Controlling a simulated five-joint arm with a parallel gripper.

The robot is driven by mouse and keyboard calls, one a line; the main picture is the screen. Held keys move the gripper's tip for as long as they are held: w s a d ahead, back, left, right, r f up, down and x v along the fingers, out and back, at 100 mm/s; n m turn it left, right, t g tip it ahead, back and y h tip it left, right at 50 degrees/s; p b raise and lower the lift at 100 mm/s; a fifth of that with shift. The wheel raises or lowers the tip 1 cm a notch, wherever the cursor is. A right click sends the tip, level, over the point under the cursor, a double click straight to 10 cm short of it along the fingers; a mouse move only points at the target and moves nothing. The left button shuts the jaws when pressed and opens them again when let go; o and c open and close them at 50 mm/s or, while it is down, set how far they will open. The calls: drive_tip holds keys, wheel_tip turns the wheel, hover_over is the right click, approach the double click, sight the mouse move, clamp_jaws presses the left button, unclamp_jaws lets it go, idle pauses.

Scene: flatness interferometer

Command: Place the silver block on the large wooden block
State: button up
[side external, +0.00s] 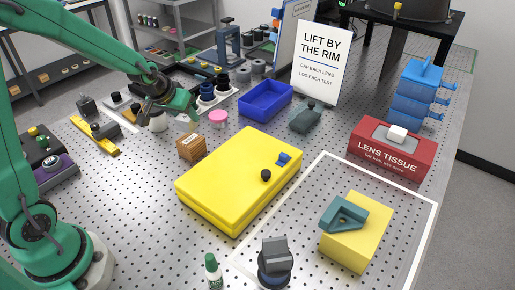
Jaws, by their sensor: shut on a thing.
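My gripper (145,116) is at the back left, small and dark in the picture, pointing down over the table. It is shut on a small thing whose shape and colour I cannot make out. No silver block can be told for sure. A grey block (275,249) sits on a dark round base at the front, far from my gripper. A pale yellow block (365,247), perhaps the large wooden block, stands inside a white outline at the right front. A teal angled piece (342,215) lies on its top. A small brown wooden box (191,148) stands right of my gripper.
A large yellow case (240,175) fills the middle of the perforated table. A blue tray (265,99), a pink round thing (218,117) and a standing sign (318,60) are behind. A red lens tissue box (390,152) is at the right. A dropper bottle (212,270) stands in front.

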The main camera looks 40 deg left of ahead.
sight(186, 124)
drive_tip(key=shift+f, duration=0.1)
drive_tip(key=shift+f, duration=1.9)
drive_tip(key=shift+f, duration=0.1)
drive_tip(key=o, duration=1.4)
drive_tip(key=shift+c, duration=0.2)
drive_tip(key=v, duration=1.2)
drive_tip(key=shift+s, duration=0.1)
